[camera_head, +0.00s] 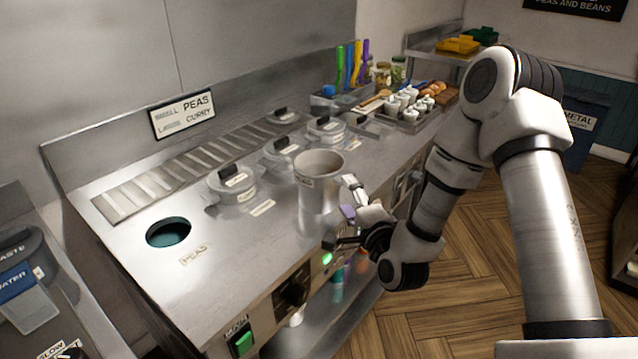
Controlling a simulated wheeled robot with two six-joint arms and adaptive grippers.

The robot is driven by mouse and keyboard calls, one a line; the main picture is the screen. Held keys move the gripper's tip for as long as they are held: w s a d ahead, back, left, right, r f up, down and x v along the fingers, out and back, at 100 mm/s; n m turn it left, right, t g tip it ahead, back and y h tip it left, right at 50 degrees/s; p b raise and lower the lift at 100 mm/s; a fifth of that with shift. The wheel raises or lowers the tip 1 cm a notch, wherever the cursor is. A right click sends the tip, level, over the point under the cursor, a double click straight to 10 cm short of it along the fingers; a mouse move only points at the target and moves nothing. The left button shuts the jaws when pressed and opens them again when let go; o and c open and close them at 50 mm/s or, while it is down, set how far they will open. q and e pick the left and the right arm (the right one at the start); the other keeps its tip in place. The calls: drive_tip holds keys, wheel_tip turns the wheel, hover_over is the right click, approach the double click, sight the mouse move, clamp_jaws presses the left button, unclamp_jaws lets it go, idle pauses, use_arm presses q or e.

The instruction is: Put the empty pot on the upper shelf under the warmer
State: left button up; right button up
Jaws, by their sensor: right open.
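A light grey open pot (318,190) stands upright on the steel counter near its front edge, and its inside looks empty from here. My right gripper (350,212) is open at the pot's lower right side, close to it; I cannot tell whether it touches. Part of the gripper is hidden by its own wrist. My left gripper is not in view. A lower shelf (322,325) shows under the counter; I cannot make out an upper shelf under a warmer.
Several lidded pots (232,183) sit in the counter behind the open pot. An open round hole (168,232) labelled peas is at the left. Knobs (292,294) line the counter front. A crowded tray (412,115) stands at the far end. The wooden floor (470,290) is clear.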

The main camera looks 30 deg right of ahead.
sight(339, 184)
drive_tip(key=w, duration=0.1)
drive_tip(key=w+p, duration=0.1)
drive_tip(key=w, duration=0.1)
drive_tip(key=w+d, duration=0.1)
drive_tip(key=w, duration=0.1)
drive_tip(key=shift+w+p, duration=0.2)
drive_tip(key=shift+p, duration=0.2)
drive_tip(key=shift+w+f, duration=0.2)
drive_tip(key=shift+w, duration=0.05)
clamp_jaws()
drive_tip(key=shift+r, duration=0.15)
